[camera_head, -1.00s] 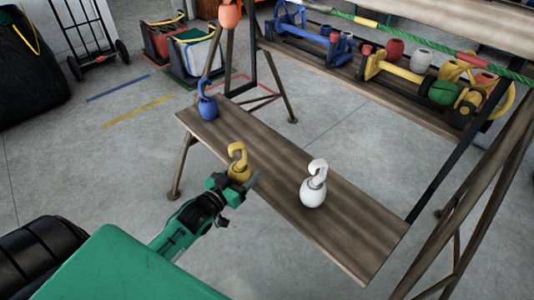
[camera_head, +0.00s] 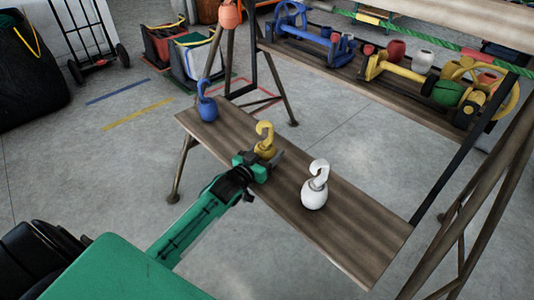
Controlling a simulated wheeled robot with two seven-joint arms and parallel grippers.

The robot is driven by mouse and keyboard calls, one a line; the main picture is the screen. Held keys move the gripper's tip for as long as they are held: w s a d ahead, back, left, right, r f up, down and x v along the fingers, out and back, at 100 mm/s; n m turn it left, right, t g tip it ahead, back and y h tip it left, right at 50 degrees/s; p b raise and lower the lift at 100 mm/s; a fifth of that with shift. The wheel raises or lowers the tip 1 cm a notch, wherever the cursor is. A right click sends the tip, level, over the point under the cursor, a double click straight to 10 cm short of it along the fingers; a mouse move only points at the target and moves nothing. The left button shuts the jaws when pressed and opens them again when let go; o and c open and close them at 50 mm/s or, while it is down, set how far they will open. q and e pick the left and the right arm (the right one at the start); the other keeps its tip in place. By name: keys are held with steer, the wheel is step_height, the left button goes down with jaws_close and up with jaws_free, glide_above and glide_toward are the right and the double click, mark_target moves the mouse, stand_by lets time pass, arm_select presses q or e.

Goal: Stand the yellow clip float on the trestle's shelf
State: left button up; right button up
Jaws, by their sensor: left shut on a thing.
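The yellow clip float (camera_head: 265,137) is upright with its hook at the top, in the jaws of my left gripper (camera_head: 262,161). The gripper is shut on its lower part, which the jaws partly hide. The float shows over the middle of the trestle's wooden shelf (camera_head: 350,232), between a blue clip float (camera_head: 206,104) and a white clip float (camera_head: 315,186) standing on it. I cannot tell whether the yellow float's base touches the wood. My right gripper is not in view.
A higher board at the back holds a blue winch (camera_head: 305,32), a yellow winch (camera_head: 392,72) and several small floats. An orange float (camera_head: 229,14) hangs by the trestle's post. The shelf is bare from the white float to its near right end.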

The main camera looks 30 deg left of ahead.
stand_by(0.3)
arm_select(q)
steer(key=shift+f, duration=0.15)
steer(key=o, duration=1)
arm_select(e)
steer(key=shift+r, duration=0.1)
arm_select(q)
steer(key=shift+s, duration=0.15)
steer(key=s, duration=0.4)
steer(key=s+a+p, duration=0.1)
steer(key=s, duration=0.6)
steer(key=shift+s+a+p, duration=0.3)
steer(key=shift+s+p, duration=0.05)
steer(key=shift+p, duration=0.05)
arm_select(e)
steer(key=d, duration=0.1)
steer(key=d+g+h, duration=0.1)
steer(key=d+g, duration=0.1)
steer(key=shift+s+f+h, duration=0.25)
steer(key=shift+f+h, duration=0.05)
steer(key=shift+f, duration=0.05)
